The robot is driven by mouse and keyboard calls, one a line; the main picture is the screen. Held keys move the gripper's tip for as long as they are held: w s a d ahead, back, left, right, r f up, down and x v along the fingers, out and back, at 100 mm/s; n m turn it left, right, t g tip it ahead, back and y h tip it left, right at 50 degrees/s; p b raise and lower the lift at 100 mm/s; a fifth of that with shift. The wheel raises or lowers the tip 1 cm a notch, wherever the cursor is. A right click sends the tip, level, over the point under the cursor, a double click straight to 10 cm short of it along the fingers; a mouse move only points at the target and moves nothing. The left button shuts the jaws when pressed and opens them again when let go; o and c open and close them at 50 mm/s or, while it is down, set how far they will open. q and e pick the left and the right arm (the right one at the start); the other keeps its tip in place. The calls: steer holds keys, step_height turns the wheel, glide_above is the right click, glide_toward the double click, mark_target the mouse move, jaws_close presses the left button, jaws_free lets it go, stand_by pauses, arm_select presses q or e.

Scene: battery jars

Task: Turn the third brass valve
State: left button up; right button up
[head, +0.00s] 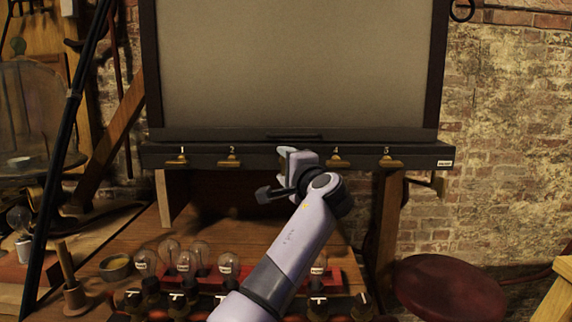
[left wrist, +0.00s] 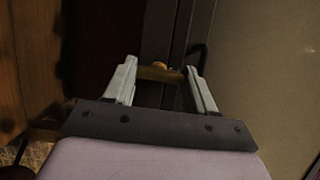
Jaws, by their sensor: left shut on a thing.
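A dark rail (head: 215,148) under a large framed panel carries brass valves with number marks. The first (head: 176,160), second (head: 229,160), fourth (head: 337,161) and fifth (head: 390,161) show, their handles lying roughly level. The third valve's place is covered by my left gripper (head: 284,166) in the head view. In the left wrist view, the third brass valve (left wrist: 160,73) lies between the pale fingers of my left gripper (left wrist: 160,68), its handle spanning them. The gripper is shut on it. My right gripper is out of view.
Below on the wooden bench (head: 145,235) stand several glass bulbs (head: 187,262) on a red base and a row of dark switches. A wooden peg (head: 70,280) and small bowl (head: 116,265) are at left. A red round stool (head: 450,287) stands at right.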

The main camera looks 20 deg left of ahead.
arm_select(q)
steer(key=shift+f, duration=0.1)
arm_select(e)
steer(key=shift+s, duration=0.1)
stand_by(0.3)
arm_select(q)
steer(key=o, duration=1)
steer(key=shift+o, duration=0.2)
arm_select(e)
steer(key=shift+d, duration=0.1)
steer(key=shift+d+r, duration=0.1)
